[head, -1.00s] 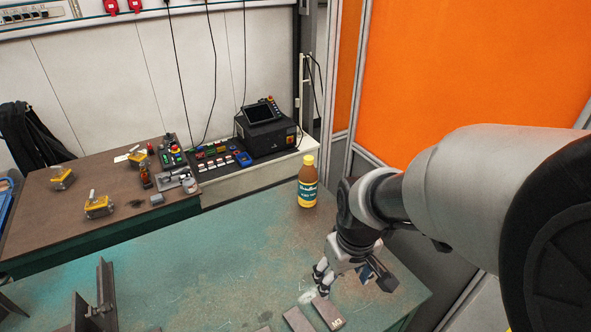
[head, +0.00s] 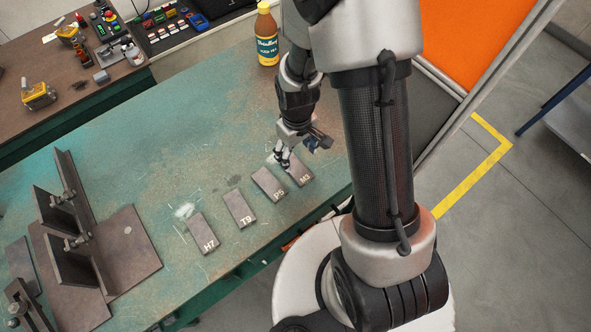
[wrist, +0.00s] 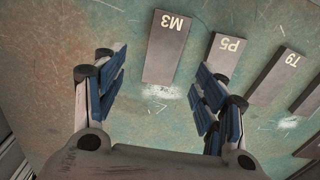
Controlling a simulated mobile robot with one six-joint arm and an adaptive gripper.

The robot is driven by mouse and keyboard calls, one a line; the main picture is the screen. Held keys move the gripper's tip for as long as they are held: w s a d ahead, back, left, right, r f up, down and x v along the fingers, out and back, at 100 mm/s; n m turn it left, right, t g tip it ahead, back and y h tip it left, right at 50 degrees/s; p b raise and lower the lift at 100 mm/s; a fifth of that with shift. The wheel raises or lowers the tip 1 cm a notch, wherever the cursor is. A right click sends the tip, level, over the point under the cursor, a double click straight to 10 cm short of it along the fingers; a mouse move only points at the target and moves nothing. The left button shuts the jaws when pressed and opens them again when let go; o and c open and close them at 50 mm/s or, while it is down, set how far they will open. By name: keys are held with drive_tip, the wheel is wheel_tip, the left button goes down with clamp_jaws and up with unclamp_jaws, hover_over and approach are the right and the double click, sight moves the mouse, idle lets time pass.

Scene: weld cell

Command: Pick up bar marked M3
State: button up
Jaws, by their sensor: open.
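The bar marked M3 (head: 300,172) is a flat grey metal bar lying on the green worktable (head: 130,150), the rightmost of a row in the head view. In the wrist view the M3 bar (wrist: 166,48) lies ahead, between the lines of the two fingers, its label upside down. My gripper (head: 283,160) is at the bar's far end in the head view. In the wrist view my gripper (wrist: 150,88) is open with nothing between its blue-padded fingers. I cannot tell its exact height above the table.
Bar P5 (wrist: 228,55) lies close beside M3, near the right finger in the wrist view. Bars T9 (head: 239,208) and H7 (head: 201,233) continue the row leftward. A bottle (head: 266,35) stands behind my arm. A steel fixture (head: 80,225) stands at the left.

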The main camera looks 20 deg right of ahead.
sight(296, 168)
drive_tip(key=f+b, duration=0.1)
drive_tip(key=f, duration=0.2)
drive_tip(key=f+b, duration=0.2)
drive_tip(key=f, duration=0.1)
drive_tip(key=shift+s+a+f, duration=0.2)
drive_tip(key=shift+f, duration=0.2)
drive_tip(key=shift+r, duration=0.1)
drive_tip(key=shift+c, duration=0.4)
clamp_jaws()
